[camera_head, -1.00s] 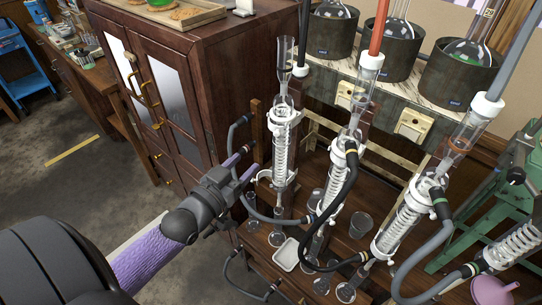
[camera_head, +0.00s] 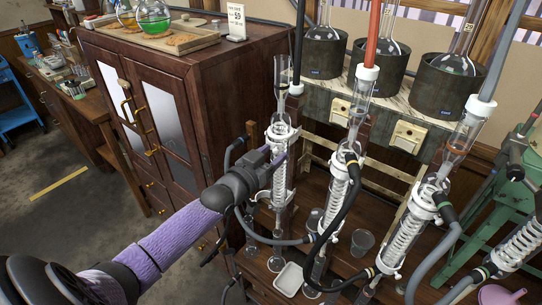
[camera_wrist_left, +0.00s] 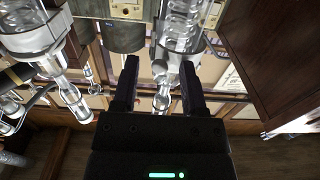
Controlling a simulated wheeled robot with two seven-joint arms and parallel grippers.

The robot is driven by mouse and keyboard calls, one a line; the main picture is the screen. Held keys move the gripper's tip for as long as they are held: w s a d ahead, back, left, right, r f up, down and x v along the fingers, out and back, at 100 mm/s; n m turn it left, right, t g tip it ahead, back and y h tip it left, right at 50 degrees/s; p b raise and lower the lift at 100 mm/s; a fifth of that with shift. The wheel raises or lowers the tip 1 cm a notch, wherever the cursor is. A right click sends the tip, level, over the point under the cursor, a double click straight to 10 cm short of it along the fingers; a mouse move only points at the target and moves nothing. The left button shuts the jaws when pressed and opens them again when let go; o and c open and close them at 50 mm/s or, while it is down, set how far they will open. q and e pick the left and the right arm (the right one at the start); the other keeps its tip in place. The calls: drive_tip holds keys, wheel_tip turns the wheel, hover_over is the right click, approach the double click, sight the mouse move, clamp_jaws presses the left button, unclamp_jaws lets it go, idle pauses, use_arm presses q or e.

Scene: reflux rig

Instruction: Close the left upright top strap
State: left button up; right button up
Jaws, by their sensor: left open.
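The left upright condenser (camera_head: 279,183) is a clear glass coil tube standing by the cabinet. A white collar-like strap (camera_head: 282,131) sits around its upper part; I cannot tell whether it is open or closed. My left gripper (camera_head: 274,160) is beside the condenser, just below that strap, reaching in from the left. In the left wrist view the two black fingers (camera_wrist_left: 160,88) are apart, with clear glass (camera_wrist_left: 182,32) showing beyond and between them. I cannot tell whether the fingers touch the glass. My right gripper is not in view.
Two more condensers, a middle one (camera_head: 338,190) and a right one (camera_head: 408,235), stand to the right with dark hoses. The wooden cabinet (camera_head: 200,100) is close on the left. Heating mantles (camera_head: 323,58) stand behind. A white tray (camera_head: 288,279) and a glass beaker (camera_head: 362,241) are below.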

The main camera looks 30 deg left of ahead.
use_arm(q)
drive_tip(key=shift+c, duration=0.3)
clamp_jaws()
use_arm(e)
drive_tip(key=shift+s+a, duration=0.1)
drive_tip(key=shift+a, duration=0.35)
